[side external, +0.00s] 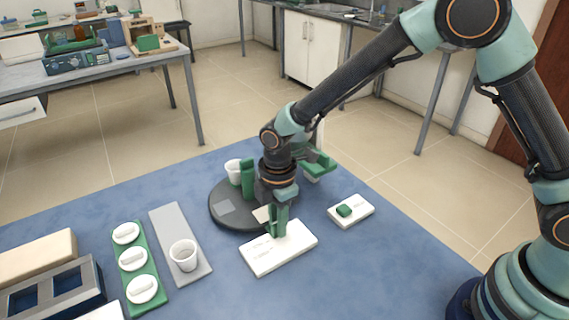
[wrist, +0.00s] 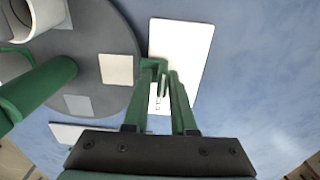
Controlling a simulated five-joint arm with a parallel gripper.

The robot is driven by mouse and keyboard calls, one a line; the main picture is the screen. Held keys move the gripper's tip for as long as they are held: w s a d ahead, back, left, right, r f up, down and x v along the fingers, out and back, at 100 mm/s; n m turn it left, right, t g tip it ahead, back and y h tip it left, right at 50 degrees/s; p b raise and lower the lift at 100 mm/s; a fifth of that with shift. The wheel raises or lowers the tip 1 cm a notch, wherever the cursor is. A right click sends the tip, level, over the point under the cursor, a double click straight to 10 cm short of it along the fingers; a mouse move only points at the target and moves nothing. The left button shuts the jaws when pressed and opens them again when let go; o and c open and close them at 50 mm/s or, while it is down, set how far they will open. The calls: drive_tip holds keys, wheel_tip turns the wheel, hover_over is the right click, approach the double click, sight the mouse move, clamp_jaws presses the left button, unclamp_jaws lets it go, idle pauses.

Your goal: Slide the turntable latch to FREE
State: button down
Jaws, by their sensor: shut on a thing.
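The dark grey turntable (side external: 228,222) lies on the blue table and shows at the left of the wrist view (wrist: 112,105). A white latch plate (side external: 290,250) with small, unreadable marks lies beside its near edge and also shows in the wrist view (wrist: 185,42). My gripper (side external: 276,233) points down over the plate's far left part. Its green fingers (wrist: 162,70) are shut on a small green piece, seemingly the latch knob, mostly hidden between them. I cannot tell the latch's exact position from the marks.
A white cup (side external: 233,172) and a green post (side external: 248,178) stand on the turntable. A small white base with a green button (side external: 344,210) is to the right. At left are a grey strip (side external: 168,222) with a cup (side external: 183,256) and a green tray (side external: 153,308) with several white lidded pieces.

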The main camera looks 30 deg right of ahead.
sight(286, 245)
drive_tip(key=shift+s+f, duration=0.3)
drive_tip(key=shift+s, duration=0.5)
drive_tip(key=shift+s+f, duration=0.3)
drive_tip(key=shift+s, duration=0.5)
drive_tip(key=c, duration=1.1)
unclamp_jaws()
drive_tip(key=r, duration=0.7)
drive_tip(key=shift+w+r, duration=0.15)
drive_tip(key=shift+w, duration=0.05)
drive_tip(key=s+d+r+m+t, duration=0.1)
drive_tip(key=s+d+r+m, duration=0.1)
drive_tip(key=d+r+m, duration=0.3)
drive_tip(key=s+d+r+m+t, duration=0.2)
drive_tip(key=s+d+r+m, duration=0.1)
drive_tip(key=d+r+m, duration=0.2)
drive_tip(key=s+d+r+m+t, duration=0.2)
drive_tip(key=s+d+r+m, duration=0.1)
drive_tip(key=d+r+m, duration=0.3)
drive_tip(key=shift+s+d+m, duration=0.1)
drive_tip(key=shift+d+m, duration=0.9)
drive_tip(key=shift+d, duration=1)
